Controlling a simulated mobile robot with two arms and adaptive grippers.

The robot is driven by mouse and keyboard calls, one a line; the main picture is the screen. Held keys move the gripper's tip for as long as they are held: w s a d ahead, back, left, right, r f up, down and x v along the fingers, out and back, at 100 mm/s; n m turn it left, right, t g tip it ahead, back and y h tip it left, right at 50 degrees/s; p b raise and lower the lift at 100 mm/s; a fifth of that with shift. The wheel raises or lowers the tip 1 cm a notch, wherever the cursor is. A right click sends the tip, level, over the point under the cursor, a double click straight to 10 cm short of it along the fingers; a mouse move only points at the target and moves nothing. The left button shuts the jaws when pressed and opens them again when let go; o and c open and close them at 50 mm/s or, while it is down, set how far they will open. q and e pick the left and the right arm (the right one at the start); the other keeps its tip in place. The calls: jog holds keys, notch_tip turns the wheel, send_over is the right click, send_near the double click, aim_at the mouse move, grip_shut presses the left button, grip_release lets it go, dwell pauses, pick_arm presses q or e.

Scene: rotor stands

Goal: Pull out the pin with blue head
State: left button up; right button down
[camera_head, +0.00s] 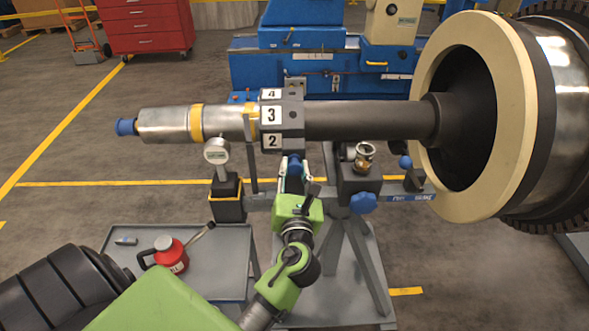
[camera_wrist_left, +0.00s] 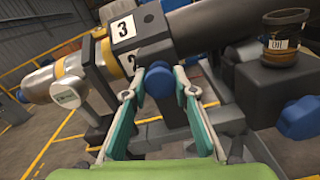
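The blue pin head (camera_head: 294,165) is under the dark numbered collar (camera_head: 292,115), which sits around the long shaft (camera_head: 370,120). In the left wrist view the blue head (camera_wrist_left: 158,82) is centred between my two fingertips. My left gripper (camera_head: 293,168) comes up from below, with one finger on each side of the head. It also shows in the left wrist view (camera_wrist_left: 161,78). The gap between fingers and head is very small. I cannot tell whether they press on it. The pin's shank is hidden. My right gripper is out of view.
A dial gauge (camera_head: 217,152) stands left of the gripper. The large rotor disc (camera_head: 475,115) is at right. A red can (camera_head: 170,255) is on the grey cart (camera_head: 205,285).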

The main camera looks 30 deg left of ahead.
aim_at(295, 172)
pick_arm(q)
grip_shut()
jog(key=shift+p+v, duration=0.5)
jog(key=shift+v, duration=1.3)
jog(key=shift+w+f, duration=0.1)
jog(key=shift+f, duration=0.1)
jog(key=o, duration=1)
grip_release()
jog(key=shift+c, duration=0.2)
jog(key=shift+r, duration=0.15)
